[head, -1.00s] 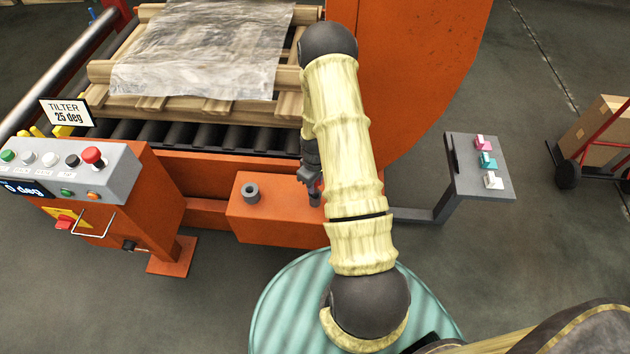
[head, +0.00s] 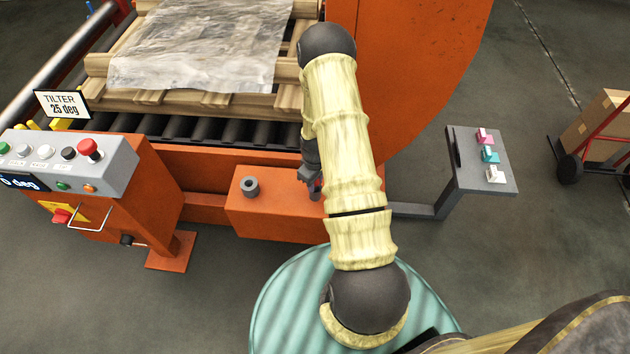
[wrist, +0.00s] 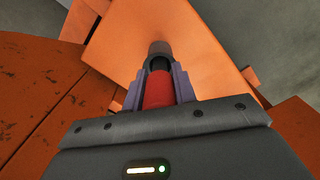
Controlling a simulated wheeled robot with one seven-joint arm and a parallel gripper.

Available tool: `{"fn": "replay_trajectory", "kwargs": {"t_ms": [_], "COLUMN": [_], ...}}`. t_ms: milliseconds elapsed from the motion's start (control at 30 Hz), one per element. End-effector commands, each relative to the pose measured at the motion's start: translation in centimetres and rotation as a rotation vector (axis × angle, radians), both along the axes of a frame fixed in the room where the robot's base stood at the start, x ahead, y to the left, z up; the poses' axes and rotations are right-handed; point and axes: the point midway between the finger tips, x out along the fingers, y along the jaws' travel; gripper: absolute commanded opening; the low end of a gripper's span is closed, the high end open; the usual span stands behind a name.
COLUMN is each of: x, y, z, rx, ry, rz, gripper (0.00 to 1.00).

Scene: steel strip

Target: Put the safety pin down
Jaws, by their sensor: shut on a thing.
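The safety pin shows in the wrist view as a red grip (wrist: 158,90) with a dark collar. My gripper (wrist: 160,84) is shut on the red grip, one finger on each side. Just beyond the collar is a grey round socket (wrist: 160,47) on the orange block; the pin is lined up with it, but I cannot tell how far it is in. In the head view my gripper (head: 312,180) is low over the right part of the orange block (head: 270,220), partly hidden by my arm. A second grey ring socket (head: 250,187) stands empty-looking to its left.
A grey shelf (head: 470,180) with pink, teal and white pieces stands to the right. A control box (head: 110,165) with a red button is at the left. Behind are rollers and a wooden pallet (head: 200,98) under plastic film. A large orange plate (head: 420,80) rises behind my arm.

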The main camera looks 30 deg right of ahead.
Motion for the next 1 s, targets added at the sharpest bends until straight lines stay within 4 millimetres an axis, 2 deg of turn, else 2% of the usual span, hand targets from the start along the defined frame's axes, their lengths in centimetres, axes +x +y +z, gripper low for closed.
{"fn": "replay_trajectory", "kwargs": {"t_ms": [200,233,333,733,867,1000], "x": [0.0,0.0,0.0,0.1,0.1,0.1], "y": [0.0,0.0,0.0,0.0,0.0,-0.1], "z": [-0.4,-0.3,-0.3,0.2,1.8,4.4], "rx": [0.0,0.0,0.0,-0.001,-0.001,-0.002], "ry": [0.0,0.0,0.0,-0.001,-0.003,-0.004], "rz": [0.0,0.0,0.0,0.0,-0.001,-0.001], "gripper": [0.0,0.33,0.52,0.52,0.52,0.52]}}
